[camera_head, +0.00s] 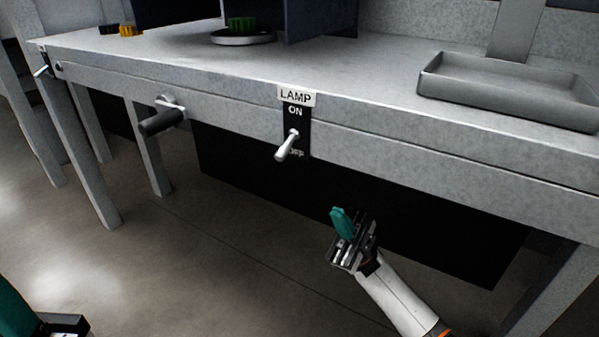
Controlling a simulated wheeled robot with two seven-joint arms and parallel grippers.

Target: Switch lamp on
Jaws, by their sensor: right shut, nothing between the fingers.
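The lamp switch is a light metal toggle lever (287,145) on a black plate (296,121) at the bench's front edge. A sign reading LAMP (296,96) sits above it, with ON at the plate's top and OFF at its bottom. The lever points down and outward, toward OFF, partly covering that word. My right gripper (341,222), with teal fingertips, is shut and empty. It is below and to the right of the lever, apart from it. Part of my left gripper (40,322) shows at the bottom left corner; its fingertips are cut off or unclear.
The grey bench (370,75) spans the view. A dark-handled crank (162,121) sticks out left of the switch. Another switch (42,70) is at the far left corner. A grey tray (510,90) and a round stand with a green part (242,33) are on top. Space before the lever is clear.

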